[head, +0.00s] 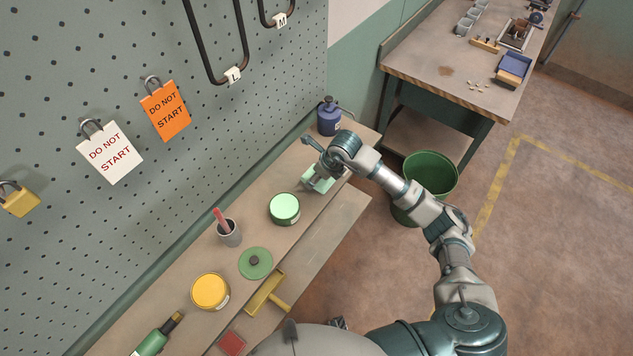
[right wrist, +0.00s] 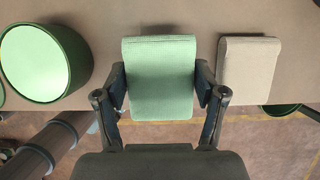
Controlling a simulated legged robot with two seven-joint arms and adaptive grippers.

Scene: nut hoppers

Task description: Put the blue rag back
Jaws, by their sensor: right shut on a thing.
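No blue rag shows in either view. My right gripper (head: 319,168) is at the far end of the wall bench. In the right wrist view my right gripper (right wrist: 161,92) is shut on a pale green folded rag (right wrist: 160,62), with one finger against each side. The green rag also shows in the head view (head: 318,182), partly covered by the gripper. A beige folded rag (right wrist: 249,68) lies just right of it in the wrist view, apart from the fingers. I cannot tell whether the green rag touches the bench. My left gripper is not in view.
On the bench (head: 330,214) stand a light green tin (head: 284,209), a cup with a red handle (head: 229,233), a green lid (head: 255,263), a yellow tin (head: 210,291) and a blue bottle (head: 328,117). A green bin (head: 431,172) stands on the floor beyond.

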